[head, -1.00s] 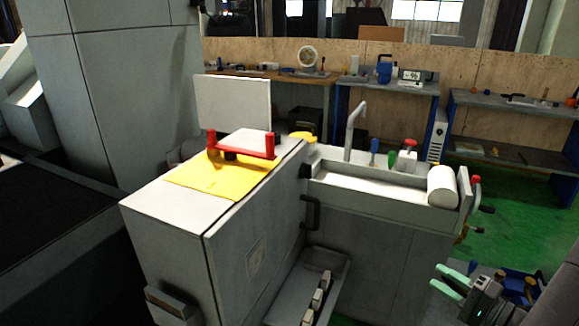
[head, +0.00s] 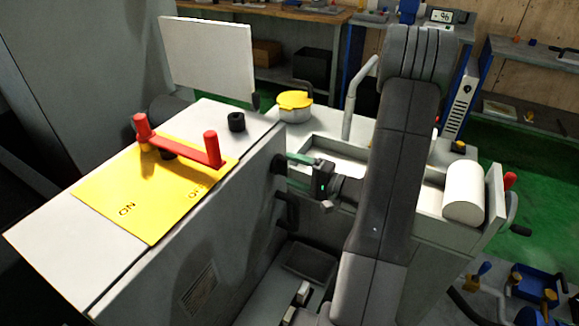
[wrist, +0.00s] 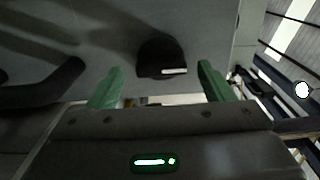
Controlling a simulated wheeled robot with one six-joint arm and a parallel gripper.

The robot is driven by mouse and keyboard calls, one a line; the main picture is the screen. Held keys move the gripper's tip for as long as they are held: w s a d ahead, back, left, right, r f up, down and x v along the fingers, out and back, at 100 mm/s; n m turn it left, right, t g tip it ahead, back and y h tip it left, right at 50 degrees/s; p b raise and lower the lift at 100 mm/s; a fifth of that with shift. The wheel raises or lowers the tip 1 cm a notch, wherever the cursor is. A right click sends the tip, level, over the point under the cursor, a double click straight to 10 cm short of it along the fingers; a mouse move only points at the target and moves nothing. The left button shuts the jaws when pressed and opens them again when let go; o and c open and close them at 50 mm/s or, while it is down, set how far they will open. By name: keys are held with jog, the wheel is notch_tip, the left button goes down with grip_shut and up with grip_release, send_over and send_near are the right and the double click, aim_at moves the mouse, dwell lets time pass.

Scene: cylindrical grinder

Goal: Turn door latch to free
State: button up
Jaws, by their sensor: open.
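The door latch is a black round knob (head: 277,164) on the upper right face of the grey cabinet (head: 215,235). In the wrist view the latch (wrist: 161,55) shows a short white mark on its lower edge, lying roughly horizontal. My gripper (head: 292,170) is open in front of the latch, its green fingers pointing at it. In the wrist view the gripper (wrist: 161,70) has one finger on each side of the latch, with gaps to both. I cannot tell whether the fingertips reach past its front. Nothing is held.
A black door handle (head: 286,210) sits below the latch; it shows at left in the wrist view (wrist: 45,90). A red-handled frame (head: 180,145) stands on a yellow plate (head: 150,200) on the cabinet top. A trough (head: 340,150) and white roll (head: 463,190) lie to the right.

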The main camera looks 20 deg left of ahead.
jog(key=shift+a, duration=1)
jog(key=c, duration=1)
jog(key=shift+o, duration=0.2)
